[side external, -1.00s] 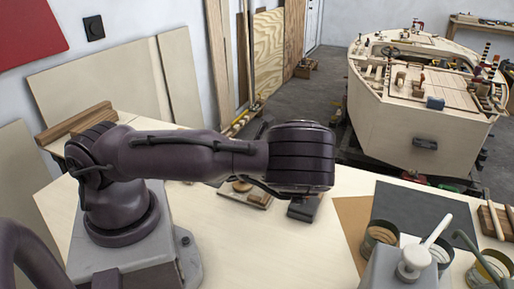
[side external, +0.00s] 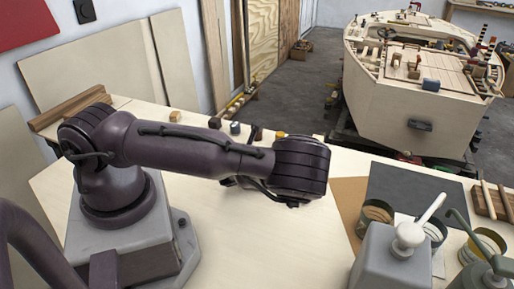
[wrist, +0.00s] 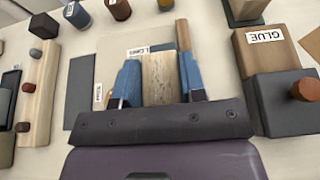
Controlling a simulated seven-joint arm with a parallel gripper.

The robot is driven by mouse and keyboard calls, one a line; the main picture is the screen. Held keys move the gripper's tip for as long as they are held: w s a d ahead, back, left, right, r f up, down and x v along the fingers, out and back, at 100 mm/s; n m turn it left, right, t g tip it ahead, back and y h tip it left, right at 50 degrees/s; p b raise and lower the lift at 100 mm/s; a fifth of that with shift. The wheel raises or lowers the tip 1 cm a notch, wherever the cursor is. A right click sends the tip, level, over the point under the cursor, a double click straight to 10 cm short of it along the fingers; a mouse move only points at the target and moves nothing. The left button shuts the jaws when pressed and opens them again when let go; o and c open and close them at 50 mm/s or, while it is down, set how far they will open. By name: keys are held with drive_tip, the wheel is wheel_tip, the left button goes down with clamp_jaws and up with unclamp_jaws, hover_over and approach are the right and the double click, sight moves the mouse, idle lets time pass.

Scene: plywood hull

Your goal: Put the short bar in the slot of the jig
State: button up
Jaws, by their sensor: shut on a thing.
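My gripper (wrist: 158,85) shows in the wrist view as two blue fingers, with a pale wooden bar between them that I take to be the short bar (wrist: 158,75). The fingers are shut on it. A darker brown stick (wrist: 183,35) shows just beyond the right finger; I cannot tell whether it touches. A grey-brown board with a small white label (wrist: 112,50) lies beyond the fingers. I cannot make out the jig's slot. In the side external view my arm hides the gripper and the bar.
In the wrist view, a wooden strip with pegs (wrist: 38,90) is at left, and a GLUE block (wrist: 268,52) and a dark box with a brown knob (wrist: 298,92) are at right. Jars (side external: 376,214) and a pump bottle (side external: 408,240) stand at the table's front right.

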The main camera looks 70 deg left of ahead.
drive_tip(key=shift+f, duration=0.4)
drive_tip(key=shift+f, duration=0.4)
idle(0.4)
drive_tip(key=o, duration=1)
drive_tip(key=shift+c, duration=0.6)
drive_tip(key=shift+o, duration=0.7)
drive_tip(key=shift+s+a, duration=0.1)
drive_tip(key=shift+s, duration=0.05)
drive_tip(key=shift+a+r, duration=0.1)
drive_tip(key=shift+r, duration=0.65)
drive_tip(key=shift+c, duration=0.5)
drive_tip(key=o, duration=0.3)
drive_tip(key=shift+r, duration=0.95)
drive_tip(key=shift+d+r, duration=0.2)
drive_tip(key=shift+r, duration=1.65)
